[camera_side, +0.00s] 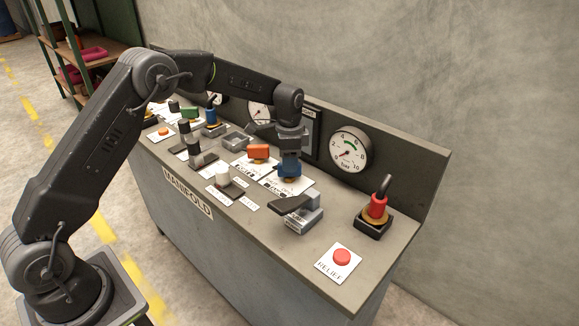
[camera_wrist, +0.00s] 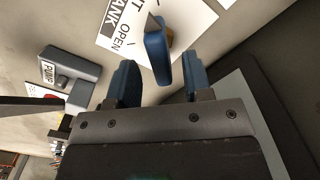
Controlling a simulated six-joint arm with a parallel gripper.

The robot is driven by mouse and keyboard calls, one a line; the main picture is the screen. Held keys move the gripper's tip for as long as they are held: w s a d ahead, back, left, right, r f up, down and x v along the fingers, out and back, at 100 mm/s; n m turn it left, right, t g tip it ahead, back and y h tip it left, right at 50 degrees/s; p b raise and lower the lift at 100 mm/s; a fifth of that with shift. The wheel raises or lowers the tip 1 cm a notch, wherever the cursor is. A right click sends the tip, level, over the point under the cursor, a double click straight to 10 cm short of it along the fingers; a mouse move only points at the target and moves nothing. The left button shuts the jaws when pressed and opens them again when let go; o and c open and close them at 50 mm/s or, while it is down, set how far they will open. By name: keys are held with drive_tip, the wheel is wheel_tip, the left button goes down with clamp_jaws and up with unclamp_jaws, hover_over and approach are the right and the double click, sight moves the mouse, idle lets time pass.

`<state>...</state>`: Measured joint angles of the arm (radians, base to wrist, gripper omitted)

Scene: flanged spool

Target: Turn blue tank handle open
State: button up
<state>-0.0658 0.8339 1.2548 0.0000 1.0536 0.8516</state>
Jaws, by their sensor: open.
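The blue tank handle (camera_wrist: 157,58) stands on a white card (camera_wrist: 118,30) printed "TANK" and "OPEN". In the wrist view it lies between the two blue fingers of my gripper (camera_wrist: 162,72), nearer the right one, with a gap visible on both sides. It is slightly tilted in that picture. In the side view my gripper (camera_side: 290,168) points down over the handle (camera_side: 290,187), which is largely hidden under the fingers. My gripper is open and holds nothing.
An orange handle (camera_side: 259,152) sits just left of my gripper. A grey box with a black lever (camera_side: 292,205) is in front. A pressure gauge (camera_side: 350,150), a red switch (camera_side: 377,205) and a red relief button (camera_side: 341,257) lie to the right. A back panel (camera_side: 410,165) rises behind.

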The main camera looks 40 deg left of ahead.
drive_tip(key=shift+f, duration=1.35)
drive_tip(key=shift+c, duration=0.2)
clamp_jaws()
